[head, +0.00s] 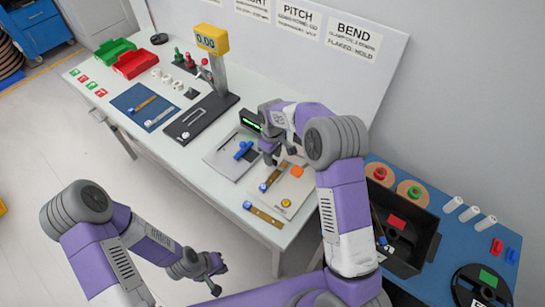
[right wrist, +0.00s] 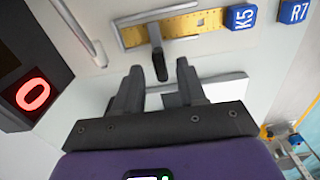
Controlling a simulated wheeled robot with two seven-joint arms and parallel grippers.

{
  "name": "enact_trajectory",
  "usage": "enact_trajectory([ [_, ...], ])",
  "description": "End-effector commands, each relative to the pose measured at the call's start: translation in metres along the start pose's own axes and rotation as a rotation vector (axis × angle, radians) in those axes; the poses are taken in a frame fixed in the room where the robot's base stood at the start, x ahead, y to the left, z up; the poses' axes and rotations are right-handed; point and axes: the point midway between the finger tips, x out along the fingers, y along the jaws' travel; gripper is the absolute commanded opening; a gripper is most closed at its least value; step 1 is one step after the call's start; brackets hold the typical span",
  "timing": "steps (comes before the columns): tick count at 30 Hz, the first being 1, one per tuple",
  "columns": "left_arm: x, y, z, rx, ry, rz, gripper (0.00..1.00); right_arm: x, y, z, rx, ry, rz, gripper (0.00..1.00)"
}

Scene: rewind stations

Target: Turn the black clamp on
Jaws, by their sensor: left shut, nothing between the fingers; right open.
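In the right wrist view a black-tipped grey lever (right wrist: 158,62), which looks like the black clamp's handle, stands out from a brass strip (right wrist: 205,21) under a grey bar. My right gripper (right wrist: 159,78) is open, with its fingers on either side of the lever's tip; I cannot tell whether they touch it. In the head view my right gripper (head: 279,152) is low over the bench, and my arm hides much of that spot. My left gripper (head: 213,281) is shut and empty, over the floor in front of the bench, away from the clamp.
Blue tags K5 (right wrist: 241,18) and R7 (right wrist: 294,11) sit right of the lever. A dark box with a red 0 display (right wrist: 33,94) is at left. A black bin (head: 412,245) stands right.

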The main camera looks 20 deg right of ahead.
Motion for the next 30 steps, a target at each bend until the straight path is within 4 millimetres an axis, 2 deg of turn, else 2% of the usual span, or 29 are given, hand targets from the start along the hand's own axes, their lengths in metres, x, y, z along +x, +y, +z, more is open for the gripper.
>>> enact_trajectory([
  [1, -0.002, 0.001, 0.000, 0.000, 0.000, 0.000, 0.00, -0.011, 0.000, -0.001, 0.000, 0.003, 0.001, 0.40],
  [6, -0.006, 0.002, 0.000, 0.000, 0.000, 0.000, 0.00, -0.041, 0.000, -0.001, 0.000, 0.004, 0.002, 0.40],
  [12, -0.008, 0.003, 0.000, 0.000, 0.000, 0.000, 0.00, -0.060, 0.000, 0.000, 0.000, 0.001, 0.001, 0.40],
  [30, -0.010, 0.004, 0.000, 0.000, 0.000, 0.000, 0.00, -0.064, 0.000, 0.000, 0.000, 0.001, 0.000, 0.40],
])
